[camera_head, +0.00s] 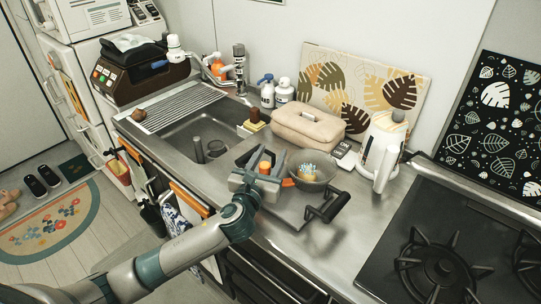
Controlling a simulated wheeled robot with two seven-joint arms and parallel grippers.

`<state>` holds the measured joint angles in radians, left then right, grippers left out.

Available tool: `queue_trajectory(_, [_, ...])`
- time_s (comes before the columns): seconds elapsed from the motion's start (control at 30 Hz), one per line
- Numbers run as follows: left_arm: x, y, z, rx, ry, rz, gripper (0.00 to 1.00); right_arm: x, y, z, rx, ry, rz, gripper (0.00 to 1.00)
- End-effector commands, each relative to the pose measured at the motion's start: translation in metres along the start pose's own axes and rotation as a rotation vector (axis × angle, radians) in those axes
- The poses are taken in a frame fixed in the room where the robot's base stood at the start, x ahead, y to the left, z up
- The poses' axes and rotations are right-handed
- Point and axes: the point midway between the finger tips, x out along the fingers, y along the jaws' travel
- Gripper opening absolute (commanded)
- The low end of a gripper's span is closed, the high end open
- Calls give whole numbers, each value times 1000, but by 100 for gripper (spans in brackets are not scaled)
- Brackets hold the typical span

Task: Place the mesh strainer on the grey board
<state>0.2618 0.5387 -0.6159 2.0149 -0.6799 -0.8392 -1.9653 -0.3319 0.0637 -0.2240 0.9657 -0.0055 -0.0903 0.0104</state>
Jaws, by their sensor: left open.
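The mesh strainer (311,172) looks like a round grey bowl with blue and yellow bits showing inside. It appears to rest on the grey board (286,207), whose black handle (330,207) points right; the exact contact is hidden. A short orange piece, perhaps the strainer's handle, shows at its left side. My left gripper (266,160) is open, just left of the strainer and over the board's left part. Another orange object shows between its fingers, and I cannot tell what it is. My right gripper is not in view.
A sink (196,134) lies behind left, with a sponge (253,122) at its edge. A beige case (308,126) and a white kettle (382,146) stand behind the board. A black stove (450,250) is at the right. Bare counter lies between board and stove.

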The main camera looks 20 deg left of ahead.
Motion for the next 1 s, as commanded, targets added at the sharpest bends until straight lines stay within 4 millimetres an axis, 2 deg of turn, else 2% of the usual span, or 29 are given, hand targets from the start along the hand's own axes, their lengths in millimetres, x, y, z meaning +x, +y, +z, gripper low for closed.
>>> queue_trajectory(0.27, [-2,0,10,1,-1,0,42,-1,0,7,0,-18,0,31])
queue_trajectory(0.43, [-25,0,7,0,1,-1,42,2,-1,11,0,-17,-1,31])
queue_trajectory(0.8, [-91,0,7,-1,1,-1,42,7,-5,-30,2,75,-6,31])
queue_trajectory(1.0, [-114,0,8,0,0,0,42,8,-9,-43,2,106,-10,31])
